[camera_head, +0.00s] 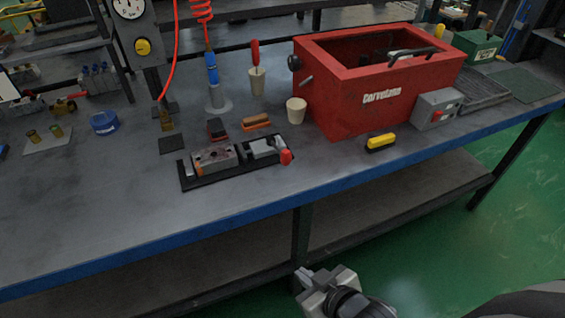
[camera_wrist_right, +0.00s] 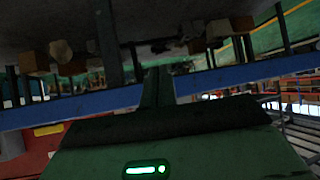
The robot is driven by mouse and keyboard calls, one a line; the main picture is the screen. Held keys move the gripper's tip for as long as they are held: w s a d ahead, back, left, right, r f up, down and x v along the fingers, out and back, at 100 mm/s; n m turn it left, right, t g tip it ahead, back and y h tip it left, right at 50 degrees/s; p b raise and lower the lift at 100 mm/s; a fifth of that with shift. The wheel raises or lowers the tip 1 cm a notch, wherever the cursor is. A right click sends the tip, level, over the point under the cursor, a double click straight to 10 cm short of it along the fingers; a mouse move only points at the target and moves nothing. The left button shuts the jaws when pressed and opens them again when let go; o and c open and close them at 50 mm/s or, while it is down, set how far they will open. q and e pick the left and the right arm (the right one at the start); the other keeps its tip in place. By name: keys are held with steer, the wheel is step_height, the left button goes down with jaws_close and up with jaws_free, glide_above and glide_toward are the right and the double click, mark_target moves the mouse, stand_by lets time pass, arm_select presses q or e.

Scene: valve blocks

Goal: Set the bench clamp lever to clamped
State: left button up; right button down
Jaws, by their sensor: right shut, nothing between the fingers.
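The bench clamp (camera_head: 262,147) sits on a black base plate (camera_head: 240,173) near the front edge of the bench. Its lever ends in a red grip (camera_head: 286,157) at the right end of the base, low and toward the bench edge. A grey-brown valve block (camera_head: 213,158) lies on the base to the left of the clamp. My right gripper (camera_head: 303,277) is below and in front of the bench edge, well apart from the lever, shut and empty. I cannot make out the clamp in the right wrist view. My left gripper is out of view.
A large red wash tank (camera_head: 350,105) stands behind and right of the clamp. A yellow-and-black tool (camera_head: 381,143) and a cream cup (camera_head: 296,110) are nearby. The bench's blue front edge (camera_head: 330,188) lies between my right gripper and the clamp. The left front of the bench is clear.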

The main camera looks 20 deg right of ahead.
arm_select(q)
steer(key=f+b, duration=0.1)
steer(key=b, duration=0.1)
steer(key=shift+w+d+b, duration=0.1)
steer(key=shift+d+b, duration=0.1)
steer(key=shift+b, duration=0.1)
arm_select(e)
steer(key=w+a+r+n+t+h, duration=0.1)
steer(key=w+r+n+t, duration=0.6)
steer(key=w+r+n, duration=0.3)
steer(key=w+n, duration=0.3)
steer(key=n, duration=0.2)
steer(key=shift+w+r+n+t+h, duration=0.25)
steer(key=shift+r+n+t+h, duration=0.15)
steer(key=shift+a, duration=0.1)
